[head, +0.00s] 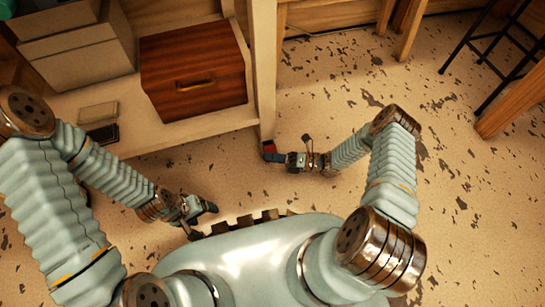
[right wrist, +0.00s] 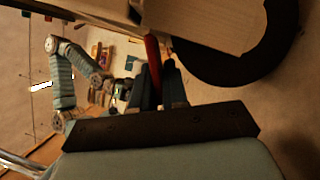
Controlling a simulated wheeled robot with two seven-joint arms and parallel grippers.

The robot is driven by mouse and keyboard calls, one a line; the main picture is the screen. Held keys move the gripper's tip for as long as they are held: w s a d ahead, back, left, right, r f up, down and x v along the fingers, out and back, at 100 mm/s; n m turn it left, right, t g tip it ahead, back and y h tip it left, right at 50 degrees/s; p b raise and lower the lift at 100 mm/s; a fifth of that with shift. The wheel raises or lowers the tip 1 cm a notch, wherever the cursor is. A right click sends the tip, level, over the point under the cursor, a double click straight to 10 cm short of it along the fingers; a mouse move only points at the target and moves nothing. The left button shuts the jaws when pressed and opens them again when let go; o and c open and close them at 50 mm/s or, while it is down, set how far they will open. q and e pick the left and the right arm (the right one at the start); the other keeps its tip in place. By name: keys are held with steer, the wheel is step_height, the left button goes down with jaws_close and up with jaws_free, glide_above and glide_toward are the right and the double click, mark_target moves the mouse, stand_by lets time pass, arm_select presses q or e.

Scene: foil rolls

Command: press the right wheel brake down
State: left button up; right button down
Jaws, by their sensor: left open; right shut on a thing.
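The right wheel brake is a red lever (head: 269,147) at the foot of the wooden post of the bench; it also shows in the right wrist view (right wrist: 153,58) as a red strip. A black wheel (right wrist: 283,45) sits beside it, under a wooden part. My right gripper (head: 273,157) is at the red lever, and in the right wrist view its fingers (right wrist: 160,80) are closed around it. The lever's lower end is hidden between the fingers. My left gripper (head: 204,210) is open and empty near my body, away from the brake.
A wooden bench (head: 180,131) with a lower shelf stands at the left, holding a brown drawer box (head: 195,70) and pale boxes (head: 80,50). A dark metal stool (head: 490,60) stands at upper right. The speckled floor (head: 330,100) between is clear.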

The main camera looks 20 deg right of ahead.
steer(key=shift+w+f+n, duration=0.1)
steer(key=shift+n, duration=0.2)
steer(key=c, duration=1.2)
jaws_free()
steer(key=shift+c, duration=0.2)
